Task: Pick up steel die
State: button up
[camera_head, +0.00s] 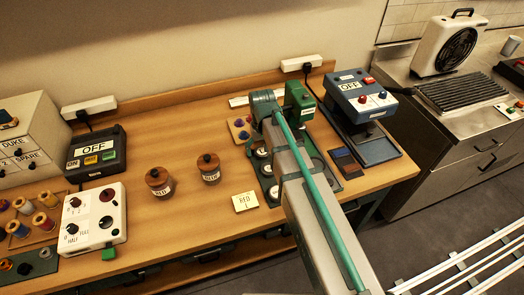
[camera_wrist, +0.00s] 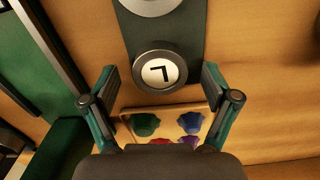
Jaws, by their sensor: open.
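A round die (camera_wrist: 163,57) with a dark grey metal rim and a white face bearing a black angular mark sits on a dark green strip (camera_wrist: 184,35) in the wrist view. It lies between and slightly beyond the fingers of my gripper (camera_wrist: 160,82), which are spread apart with nothing between their tips. Part of another round pale piece (camera_wrist: 152,3) shows at the top edge. In the head view several round white-faced pieces (camera_head: 268,170) lie on the green mat beside my arm. My gripper (camera_head: 264,108) is above that mat's far end; my arm hides part of it.
A wooden tray with coloured knobs (camera_head: 240,130) lies just left of my gripper. A green upright machine (camera_head: 298,100) stands close at its right, with a blue OFF box (camera_head: 361,95) beyond. Two brown-lidded jars (camera_head: 208,168) stand left; bare tabletop (camera_head: 170,135) lies behind them.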

jog(key=shift+f, duration=0.1)
jog(key=c, duration=1.3)
jog(key=shift+c, duration=1)
